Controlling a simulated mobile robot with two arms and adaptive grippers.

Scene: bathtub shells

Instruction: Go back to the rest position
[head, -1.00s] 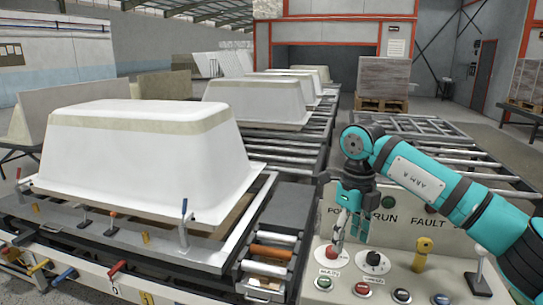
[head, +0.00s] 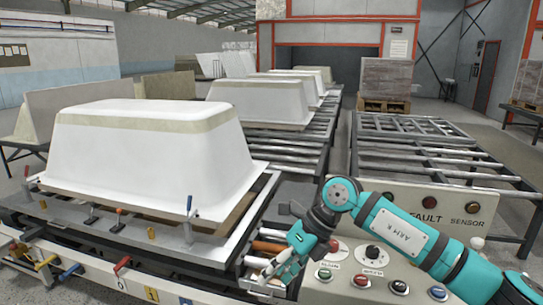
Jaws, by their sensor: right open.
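My right gripper (head: 272,272) is at the lower middle of the head view, with its arm coming in from the right. It is open, points down and to the left, and nothing shows between its fingers. It is over the left edge of the control panel (head: 415,192), in front of the rollers beside the tub's frame. My left gripper is not in view.
A large white bathtub shell (head: 150,155) sits upside down on a metal frame at the left. More shells (head: 258,100) stand on the roller conveyor behind. The panel carries a black knob (head: 373,253) and several buttons. An empty roller table (head: 425,150) stands behind the panel.

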